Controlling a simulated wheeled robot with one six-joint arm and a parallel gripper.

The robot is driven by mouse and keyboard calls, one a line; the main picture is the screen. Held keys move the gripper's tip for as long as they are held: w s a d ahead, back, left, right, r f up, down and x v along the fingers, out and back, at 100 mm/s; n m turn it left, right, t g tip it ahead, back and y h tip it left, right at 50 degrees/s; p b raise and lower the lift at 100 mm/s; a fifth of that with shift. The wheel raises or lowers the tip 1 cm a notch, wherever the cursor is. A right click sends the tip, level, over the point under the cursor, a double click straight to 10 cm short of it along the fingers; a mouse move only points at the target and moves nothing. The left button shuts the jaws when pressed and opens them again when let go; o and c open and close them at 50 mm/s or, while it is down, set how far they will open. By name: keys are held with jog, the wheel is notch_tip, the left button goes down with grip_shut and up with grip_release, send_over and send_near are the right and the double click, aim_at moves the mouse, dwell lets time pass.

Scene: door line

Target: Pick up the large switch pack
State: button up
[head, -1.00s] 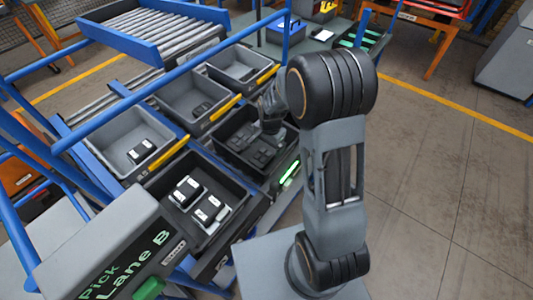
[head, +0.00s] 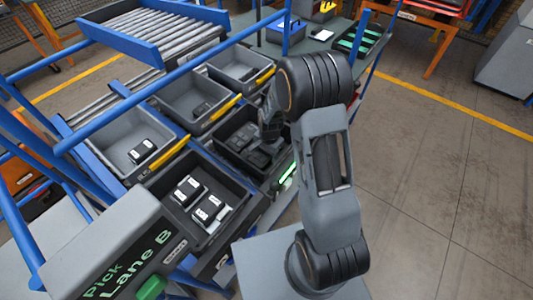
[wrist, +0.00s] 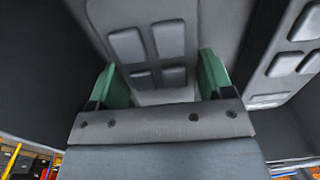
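In the wrist view, my gripper (wrist: 160,80) has its two green fingers spread wide. A grey switch pack (wrist: 152,40) with several raised buttons lies in front of and between them. I cannot tell whether the fingers touch it. A second grey pack (wrist: 290,60) is at the right edge of that view. In the head view, the dark packs (head: 258,158) lie in a black bin (head: 228,156). My wrist reaches down into this bin, and the fingertips are hidden. I cannot tell which pack is the large one.
A nearer black bin (head: 163,212) holds black-and-white packs (head: 190,188). Grey bins with yellow front edges stand to the left and behind, one (head: 115,143) with a similar pack. Blue rails (head: 160,85) run over the bins. The floor at right is clear.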

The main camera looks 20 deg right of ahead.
jog(key=c, duration=0.6)
